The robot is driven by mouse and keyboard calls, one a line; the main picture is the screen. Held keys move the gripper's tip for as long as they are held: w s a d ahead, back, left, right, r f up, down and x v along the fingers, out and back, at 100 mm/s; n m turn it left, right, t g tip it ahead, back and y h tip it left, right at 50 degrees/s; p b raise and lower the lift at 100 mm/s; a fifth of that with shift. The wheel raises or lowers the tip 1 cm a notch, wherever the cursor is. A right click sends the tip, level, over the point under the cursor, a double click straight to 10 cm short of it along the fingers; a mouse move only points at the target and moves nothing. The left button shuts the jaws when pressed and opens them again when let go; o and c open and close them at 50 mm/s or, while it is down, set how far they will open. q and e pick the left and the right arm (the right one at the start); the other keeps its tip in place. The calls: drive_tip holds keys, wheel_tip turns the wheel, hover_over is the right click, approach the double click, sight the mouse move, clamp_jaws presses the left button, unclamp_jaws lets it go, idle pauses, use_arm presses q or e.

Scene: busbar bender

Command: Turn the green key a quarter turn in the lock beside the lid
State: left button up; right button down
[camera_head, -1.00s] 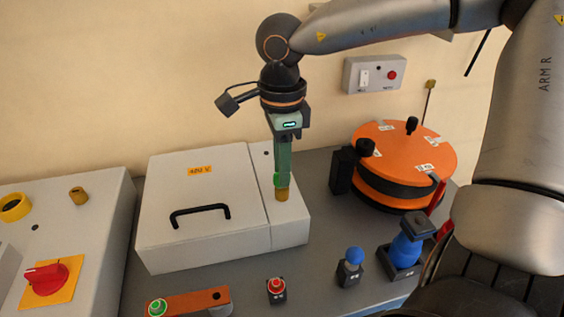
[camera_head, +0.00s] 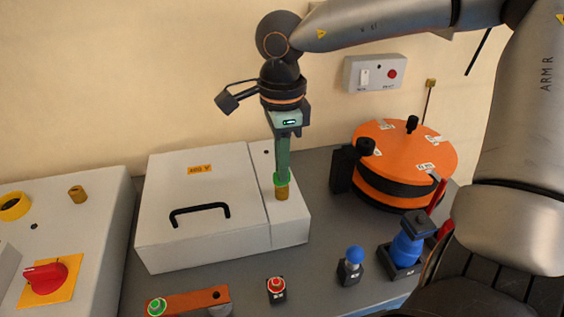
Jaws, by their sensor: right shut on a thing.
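The green key (camera_head: 281,181) stands upright at the brass lock (camera_head: 282,193) on the narrow strip right of the lid. My right gripper (camera_head: 282,172) points straight down from above and is shut on the key. Its fingers hide most of the key, so I cannot tell how deep it sits or how far it is turned. The white lid (camera_head: 190,190) with its black handle (camera_head: 200,213) is closed, to the left of the lock. My left gripper is not in view.
An orange and black round machine (camera_head: 400,165) stands right of the lid box. In front are a blue-knobbed lever (camera_head: 354,256), a blue device (camera_head: 406,246), a red button (camera_head: 277,286) and an orange bar (camera_head: 190,301). A panel with a red rotary switch (camera_head: 46,277) is at left.

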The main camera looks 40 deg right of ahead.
drive_tip(key=m+b, duration=0.2)
drive_tip(key=m, duration=0.1)
drive_tip(key=shift+f+b, duration=0.25)
drive_tip(key=shift+b, duration=0.05)
drive_tip(key=shift+r+m+b, duration=0.15)
drive_tip(key=shift+m+b, duration=0.25)
drive_tip(key=shift+m, duration=0.8)
drive_tip(key=shift+r, duration=0.1)
